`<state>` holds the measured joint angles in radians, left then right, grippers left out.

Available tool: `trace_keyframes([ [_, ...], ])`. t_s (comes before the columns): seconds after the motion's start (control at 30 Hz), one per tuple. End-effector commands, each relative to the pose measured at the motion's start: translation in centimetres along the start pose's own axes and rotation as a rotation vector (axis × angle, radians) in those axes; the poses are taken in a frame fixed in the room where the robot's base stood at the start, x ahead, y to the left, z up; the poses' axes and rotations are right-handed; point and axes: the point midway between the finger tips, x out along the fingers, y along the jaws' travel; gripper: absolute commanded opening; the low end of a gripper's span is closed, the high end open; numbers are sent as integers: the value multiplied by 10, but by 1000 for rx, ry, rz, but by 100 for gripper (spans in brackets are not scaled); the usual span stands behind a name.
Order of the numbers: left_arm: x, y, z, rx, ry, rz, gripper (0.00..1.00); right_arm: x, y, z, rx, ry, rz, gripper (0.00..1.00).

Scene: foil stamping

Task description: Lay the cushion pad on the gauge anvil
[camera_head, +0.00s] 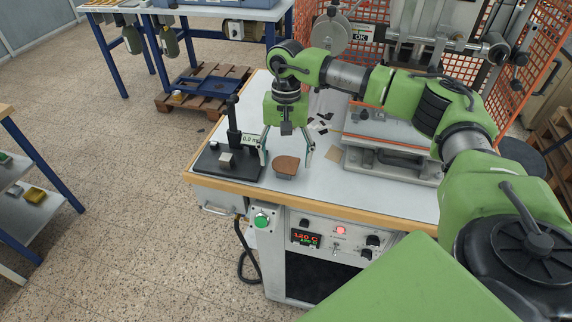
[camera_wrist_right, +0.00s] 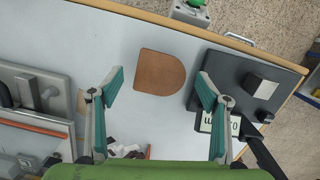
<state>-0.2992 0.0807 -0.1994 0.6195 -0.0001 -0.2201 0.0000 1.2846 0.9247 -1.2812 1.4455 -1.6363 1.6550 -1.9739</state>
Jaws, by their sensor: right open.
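The cushion pad, a brown piece with one rounded end and one straight end, is on the grey worktop in the head view (camera_head: 287,163); it also shows in the right wrist view (camera_wrist_right: 160,72). The gauge has a dark base (camera_head: 207,171), a black post and a display; its anvil, a small light grey block (camera_head: 227,160), stands bare on the base, left of the pad. It also shows in the wrist view (camera_wrist_right: 262,86). My right gripper (camera_head: 286,154) is open and empty above the pad, its fingers spread on either side. My left gripper is not in view.
A grey press bed (camera_head: 390,160) stands right of the pad, with a small tan square (camera_head: 334,155) beside it. Small dark and white scraps (camera_head: 320,124) lie behind. The gauge post (camera_head: 233,120) rises close to my right gripper. The worktop's wooden front edge (camera_head: 330,213) is near.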

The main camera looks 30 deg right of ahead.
Motion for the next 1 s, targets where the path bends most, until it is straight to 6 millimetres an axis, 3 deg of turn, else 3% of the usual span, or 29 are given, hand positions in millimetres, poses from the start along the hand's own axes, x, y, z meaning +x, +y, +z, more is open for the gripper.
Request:
trace_keyframes([
  [0.1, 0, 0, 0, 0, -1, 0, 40, 0, 0, 0, 0, 0, 0, 70],
  [0.23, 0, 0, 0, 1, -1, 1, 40, 0, 0, 0, 0, 0, 0, 41],
  [0.8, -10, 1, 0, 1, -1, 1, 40, -8, 0, 1, 0, 0, 0, 41],
  [0.87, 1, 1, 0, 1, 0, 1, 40, -9, -1, 0, -1, 3, -4, 41],
  [1.0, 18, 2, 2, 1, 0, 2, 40, -28, -1, 2, -2, 4, -5, 41],
])
